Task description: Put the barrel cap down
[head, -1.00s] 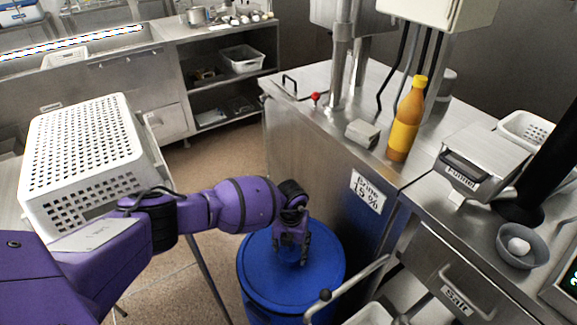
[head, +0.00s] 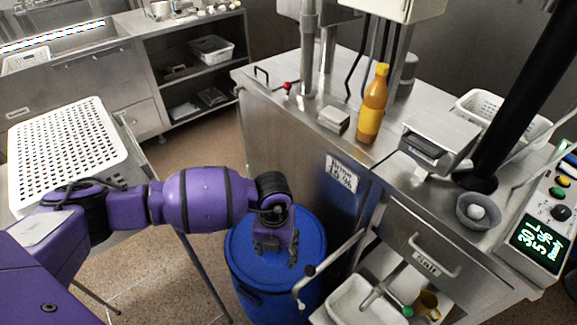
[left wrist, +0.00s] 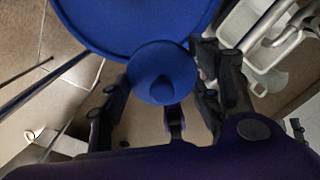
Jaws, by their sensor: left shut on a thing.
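My left gripper (head: 274,243) hangs over the top of the blue barrel (head: 240,262) in the head view. In the left wrist view my left gripper (left wrist: 163,100) is shut on the barrel cap (left wrist: 162,66), a small round blue disc with a knob in its middle. The large blue top of the barrel (left wrist: 105,30) shows behind the cap, which overlaps its near edge in that picture. Whether the cap touches the barrel cannot be told. In the head view the cap cannot be made out against the gripper and the blue barrel. My right gripper is not in view.
A steel counter (head: 270,92) stands behind the barrel, with an orange bottle (head: 372,108) on it. A metal lever (head: 330,262) and a white tub (head: 362,303) are close to the barrel's right. A perforated white basket (head: 65,140) stands at left.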

